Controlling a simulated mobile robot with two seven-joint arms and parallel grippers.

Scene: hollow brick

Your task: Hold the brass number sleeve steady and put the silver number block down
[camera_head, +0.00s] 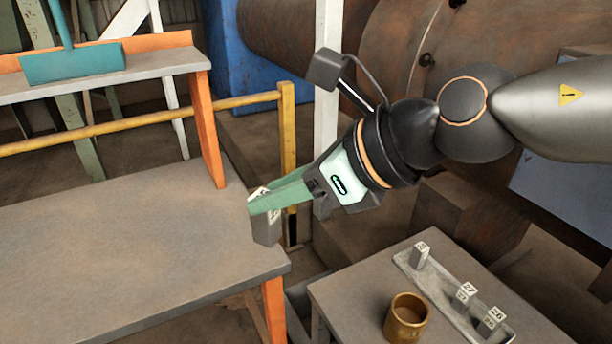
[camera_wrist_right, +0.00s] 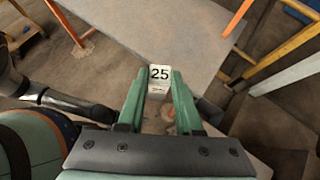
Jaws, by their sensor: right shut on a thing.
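My right gripper (camera_head: 262,198) is shut on a silver number block (camera_head: 267,229). In the head view it holds the block at the right end of the large grey bench, at its near corner. In the right wrist view the block's top face (camera_wrist_right: 160,74) reads 25 and sits between the green fingertips. I cannot tell whether the block touches anything below. The brass number sleeve (camera_head: 406,318) stands upright on the small table at the lower right, its open top showing, with no gripper on it. My left gripper is in neither view.
A long tray (camera_head: 450,306) on the small table (camera_head: 352,297) holds several silver number blocks, among them one marked 27 (camera_head: 464,295) and one marked 26 (camera_head: 491,321). The large bench top (camera_head: 110,245) is clear. A yellow rail (camera_head: 150,118) and post (camera_head: 288,140) stand behind.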

